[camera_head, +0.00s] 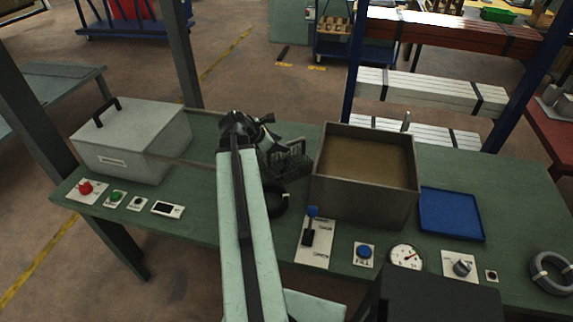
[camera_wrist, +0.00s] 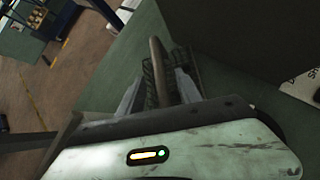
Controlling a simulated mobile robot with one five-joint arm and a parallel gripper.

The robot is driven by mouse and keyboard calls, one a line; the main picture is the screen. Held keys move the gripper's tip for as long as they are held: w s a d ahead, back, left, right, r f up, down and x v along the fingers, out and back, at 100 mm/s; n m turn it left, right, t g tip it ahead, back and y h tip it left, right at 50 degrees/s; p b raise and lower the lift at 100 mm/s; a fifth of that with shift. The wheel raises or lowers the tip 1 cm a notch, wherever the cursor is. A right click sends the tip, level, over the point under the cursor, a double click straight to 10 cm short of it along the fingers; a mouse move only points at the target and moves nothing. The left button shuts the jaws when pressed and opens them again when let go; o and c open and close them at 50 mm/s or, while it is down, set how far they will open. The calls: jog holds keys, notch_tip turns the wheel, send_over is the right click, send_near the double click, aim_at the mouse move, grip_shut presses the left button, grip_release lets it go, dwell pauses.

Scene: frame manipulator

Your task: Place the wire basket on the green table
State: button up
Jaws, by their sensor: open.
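The wire basket (camera_head: 287,164) is a dark mesh basket at the middle of the green table (camera_head: 222,204), just left of the brown-filled metal tank. In the wrist view the mesh (camera_wrist: 184,59) shows beyond my fingers, and its brownish upright handle (camera_wrist: 157,68) stands between them. My gripper (camera_head: 267,131) is above the basket's left side in the head view. It is open, with a finger on each side of the handle in the wrist view (camera_wrist: 160,86). My arm hides part of the table. I cannot tell whether the basket's underside touches the table.
The open tank (camera_head: 337,187) stands close right of the basket. A blue tray (camera_head: 452,214) lies right of it. A grey lidded box (camera_head: 130,142) is at left. A lever panel (camera_head: 315,241) and gauge (camera_head: 406,256) line the front edge. A blue post (camera_head: 356,65) rises behind.

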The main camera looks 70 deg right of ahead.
jog(key=b+x, duration=0.3)
jog(key=x, duration=0.1)
jog(key=shift+d+f, duration=0.15)
jog(key=shift+f, duration=0.25)
jog(key=shift+s+d+f+b, duration=0.1)
jog(key=shift+d+b, duration=0.15)
jog(key=shift+b, duration=0.05)
grip_shut()
dwell(0.7)
